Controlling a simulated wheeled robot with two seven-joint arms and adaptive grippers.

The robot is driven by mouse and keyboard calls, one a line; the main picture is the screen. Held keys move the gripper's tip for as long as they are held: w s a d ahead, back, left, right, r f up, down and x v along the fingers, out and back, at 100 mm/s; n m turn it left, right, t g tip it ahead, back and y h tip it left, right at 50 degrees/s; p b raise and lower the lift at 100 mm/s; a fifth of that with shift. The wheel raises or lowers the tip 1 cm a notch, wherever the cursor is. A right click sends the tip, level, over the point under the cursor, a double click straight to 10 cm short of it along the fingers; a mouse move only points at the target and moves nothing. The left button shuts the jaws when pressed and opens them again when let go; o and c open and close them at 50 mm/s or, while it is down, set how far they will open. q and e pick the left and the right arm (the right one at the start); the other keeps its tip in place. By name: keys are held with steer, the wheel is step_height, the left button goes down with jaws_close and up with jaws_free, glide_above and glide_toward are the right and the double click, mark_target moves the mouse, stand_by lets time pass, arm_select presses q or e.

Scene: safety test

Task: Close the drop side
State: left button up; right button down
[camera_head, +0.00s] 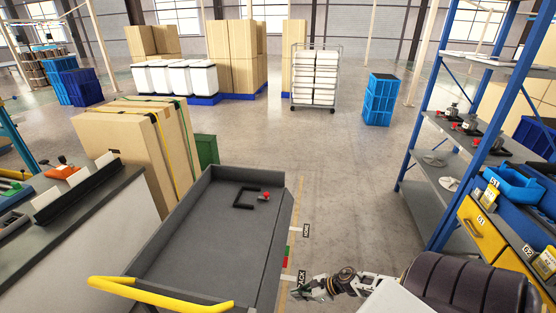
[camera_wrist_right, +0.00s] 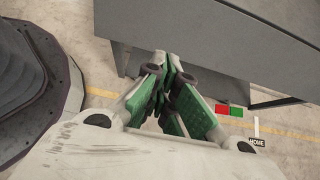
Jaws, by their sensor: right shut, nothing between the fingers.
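A grey cart (camera_head: 205,238) with a yellow handle (camera_head: 160,291) stands in the middle of the head view. Its left and far walls stand up. Along its right edge no wall rises above the bed, and a grey side panel (camera_head: 277,240) appears to hang down there. This grey panel also fills the upper right of the right wrist view (camera_wrist_right: 235,45). My right gripper (camera_head: 308,289) is low beside the cart's near right side. In the wrist view its green-padded fingers (camera_wrist_right: 168,88) are together and empty, close to the panel; contact cannot be told. My left gripper is out of view.
A black bracket (camera_head: 244,197) with a red knob lies on the cart bed. A blue-framed shelf (camera_head: 416,131) with yellow drawers stands right. A strapped box (camera_head: 134,142) and a workbench (camera_head: 98,222) stand left. The floor has a yellow line and labels; open floor lies beyond the cart.

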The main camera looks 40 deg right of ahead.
steer(key=shift+m, duration=0.3)
